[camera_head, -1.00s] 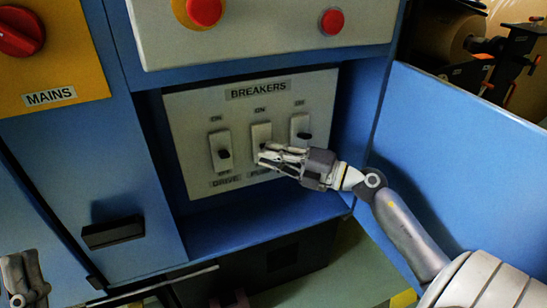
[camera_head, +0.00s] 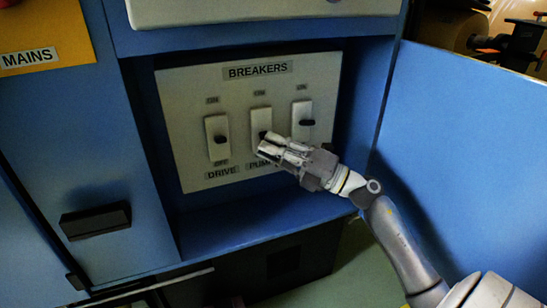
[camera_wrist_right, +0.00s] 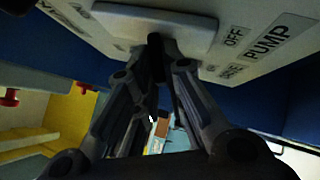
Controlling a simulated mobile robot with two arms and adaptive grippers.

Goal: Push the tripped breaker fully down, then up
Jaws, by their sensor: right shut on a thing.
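The white breaker panel (camera_head: 190,90) is set in a blue recess under the BREAKERS label. It carries three white breakers with black toggles. The DRIVE breaker (camera_head: 213,126) is on the left, the PUMP breaker (camera_head: 261,117) in the middle, and a third breaker (camera_head: 301,108) on the right. My right gripper (camera_head: 265,147) is at the lower part of the PUMP breaker and partly covers its label. In the right wrist view its fingers (camera_wrist_right: 163,68) are closed around the black toggle (camera_wrist_right: 155,45). The PUMP toggle sits low on its plate; its exact setting is unclear.
A blue panel (camera_head: 455,160) stands close to the right of my right arm. The recess has a blue ledge (camera_head: 270,215) below the breakers. A black handle (camera_head: 95,221) is on the cabinet door at left.

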